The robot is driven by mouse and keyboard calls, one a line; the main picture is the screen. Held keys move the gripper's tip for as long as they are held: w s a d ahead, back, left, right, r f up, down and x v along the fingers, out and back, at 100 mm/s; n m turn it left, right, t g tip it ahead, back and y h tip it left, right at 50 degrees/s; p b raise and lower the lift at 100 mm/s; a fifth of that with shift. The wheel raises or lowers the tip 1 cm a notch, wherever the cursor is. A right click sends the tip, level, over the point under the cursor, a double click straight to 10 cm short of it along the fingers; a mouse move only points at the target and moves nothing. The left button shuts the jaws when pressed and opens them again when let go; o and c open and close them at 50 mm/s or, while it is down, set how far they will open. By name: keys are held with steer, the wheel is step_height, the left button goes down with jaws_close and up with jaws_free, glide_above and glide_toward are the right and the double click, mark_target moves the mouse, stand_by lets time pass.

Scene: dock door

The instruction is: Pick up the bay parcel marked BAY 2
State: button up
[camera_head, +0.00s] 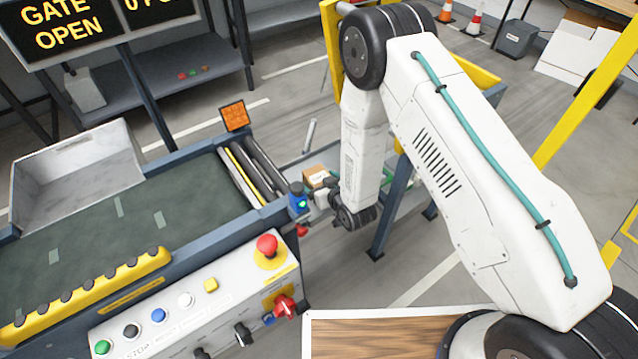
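A small brown cardboard parcel (315,177) with a white label lies beyond the end of the conveyor, on a low grey surface. The label is too small to read, so I cannot tell whether it says BAY 2. My gripper (322,197) is small in view, just in front of the parcel and close to it. My wrist covers part of this area. I cannot tell whether the fingers touch the parcel or how far apart they are.
A control panel (200,310) with buttons stands in front. A blue lamp post (298,202) is beside my gripper. A yellow-railed frame (480,78) stands behind my arm.

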steer(key=c, duration=1.1)
steer(key=shift+r, duration=0.1)
